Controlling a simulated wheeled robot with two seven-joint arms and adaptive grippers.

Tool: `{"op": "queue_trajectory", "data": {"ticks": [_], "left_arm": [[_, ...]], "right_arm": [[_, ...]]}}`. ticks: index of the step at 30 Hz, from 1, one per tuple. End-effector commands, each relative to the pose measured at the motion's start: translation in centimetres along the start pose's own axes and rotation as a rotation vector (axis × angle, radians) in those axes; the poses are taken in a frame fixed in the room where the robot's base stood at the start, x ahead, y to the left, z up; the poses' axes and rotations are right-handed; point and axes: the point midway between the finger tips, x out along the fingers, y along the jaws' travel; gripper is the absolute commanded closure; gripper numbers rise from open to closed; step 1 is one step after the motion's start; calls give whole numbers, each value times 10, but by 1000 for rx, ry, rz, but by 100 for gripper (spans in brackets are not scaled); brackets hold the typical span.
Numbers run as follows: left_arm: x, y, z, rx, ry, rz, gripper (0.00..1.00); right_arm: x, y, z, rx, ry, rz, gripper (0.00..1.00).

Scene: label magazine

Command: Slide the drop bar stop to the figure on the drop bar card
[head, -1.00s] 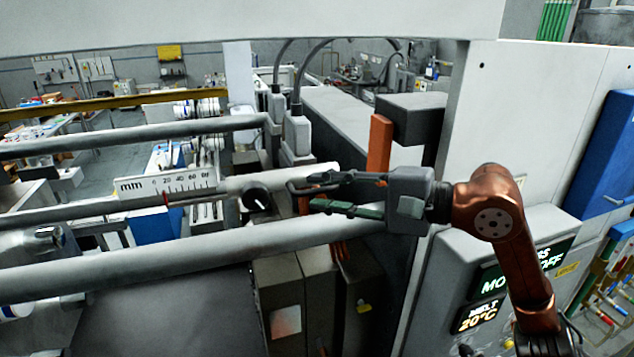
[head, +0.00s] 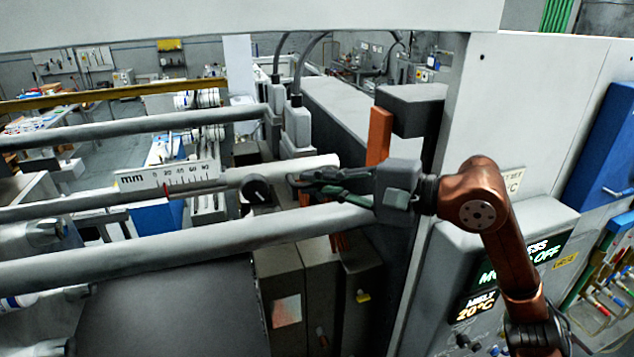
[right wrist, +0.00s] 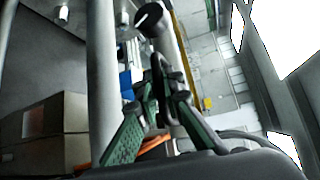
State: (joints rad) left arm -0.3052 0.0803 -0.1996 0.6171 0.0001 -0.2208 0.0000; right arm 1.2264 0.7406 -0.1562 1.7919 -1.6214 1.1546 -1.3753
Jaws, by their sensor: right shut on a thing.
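The drop bar stop (head: 235,178) is a pale grey sleeve with a round black knob (head: 256,190), on a long bar. The knob also shows at the top of the right wrist view (right wrist: 150,19). A white mm scale (head: 140,181) stands above the bar, and a red pointer (head: 167,191) sits near its 20 mark. My right gripper (head: 298,183) is right of the knob with its fingers closed together on part of the stop; the exact contact is hidden. In the right wrist view its green-padded fingers (right wrist: 160,72) meet over the bar. No drop bar card is recognizable. My left gripper is out of view.
A thick grey rail (head: 180,243) runs in front of the bar and another rail (head: 130,130) behind it. An orange post (head: 378,136) and a dark grey block (head: 411,108) stand behind my right gripper. A control panel with lit displays (head: 482,307) is below my right arm.

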Motion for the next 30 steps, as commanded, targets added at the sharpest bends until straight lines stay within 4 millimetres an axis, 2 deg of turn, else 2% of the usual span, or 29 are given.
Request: {"op": "queue_trajectory", "data": {"ticks": [14, 21, 29, 30], "left_arm": [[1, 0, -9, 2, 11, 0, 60], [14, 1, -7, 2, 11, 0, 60], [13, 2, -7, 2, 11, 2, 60], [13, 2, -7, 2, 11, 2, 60]], "right_arm": [[-1, 1, -2, 1, 2, 0, 100], [-20, 3, -23, 2, 6, 1, 100], [-21, 0, -23, 1, 3, 1, 100], [-21, 1, -23, 1, 3, 1, 90]]}}
